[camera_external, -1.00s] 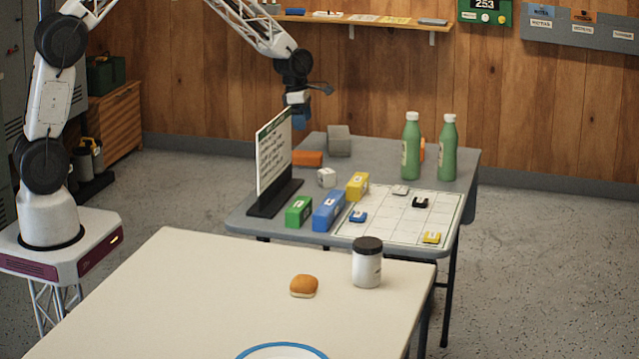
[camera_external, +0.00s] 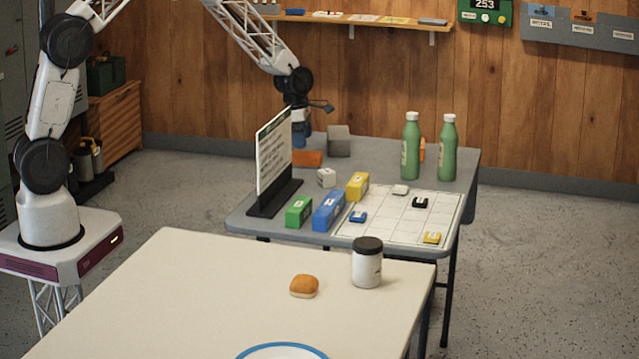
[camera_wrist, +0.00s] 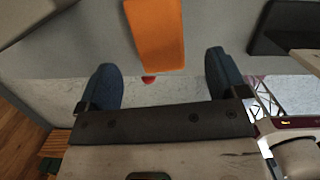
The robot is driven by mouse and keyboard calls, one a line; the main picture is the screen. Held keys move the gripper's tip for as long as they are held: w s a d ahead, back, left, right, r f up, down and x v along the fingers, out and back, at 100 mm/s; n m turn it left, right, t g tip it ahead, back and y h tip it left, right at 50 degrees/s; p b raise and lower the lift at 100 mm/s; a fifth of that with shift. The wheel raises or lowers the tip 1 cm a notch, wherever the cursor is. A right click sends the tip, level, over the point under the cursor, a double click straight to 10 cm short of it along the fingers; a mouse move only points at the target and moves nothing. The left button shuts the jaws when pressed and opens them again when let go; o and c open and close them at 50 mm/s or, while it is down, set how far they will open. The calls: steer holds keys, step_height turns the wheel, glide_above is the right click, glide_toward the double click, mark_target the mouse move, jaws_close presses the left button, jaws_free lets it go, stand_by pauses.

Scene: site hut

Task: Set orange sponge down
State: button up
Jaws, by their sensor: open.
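The orange sponge (camera_external: 308,158) lies flat on the grey table (camera_external: 385,155), between the sign and the grey block. In the wrist view the sponge (camera_wrist: 155,35) shows at the top centre, ahead of my fingers. My gripper (camera_external: 300,138) points down just above and behind the sponge, near the table's back left edge. In the wrist view my gripper (camera_wrist: 161,66) has its two blue fingers wide apart with nothing held between them.
A standing sign (camera_external: 273,160) is close in front of my gripper. A grey block (camera_external: 339,140) stands right of the sponge. A white cube (camera_external: 327,177), coloured boxes, a gridded board (camera_external: 400,225) and green bottles (camera_external: 411,148) occupy the table. Some bare tabletop lies between block and bottles.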

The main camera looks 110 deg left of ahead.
mark_target(306, 153)
steer(key=shift+w+f, duration=0.1)
steer(key=shift+f, duration=0.7)
steer(key=shift+w+a+f, duration=0.1)
steer(key=shift+w+f, duration=0.15)
steer(key=shift+f, duration=1.05)
steer(key=shift+w+a+f, duration=0.1)
steer(key=shift+w+f, duration=0.1)
steer(key=shift+f, duration=1.05)
steer(key=c, duration=1.1)
steer(key=shift+o, duration=0.2)
steer(key=shift+r, duration=0.1)
steer(key=shift+d+r, duration=0.1)
steer(key=shift+r, duration=4.8)
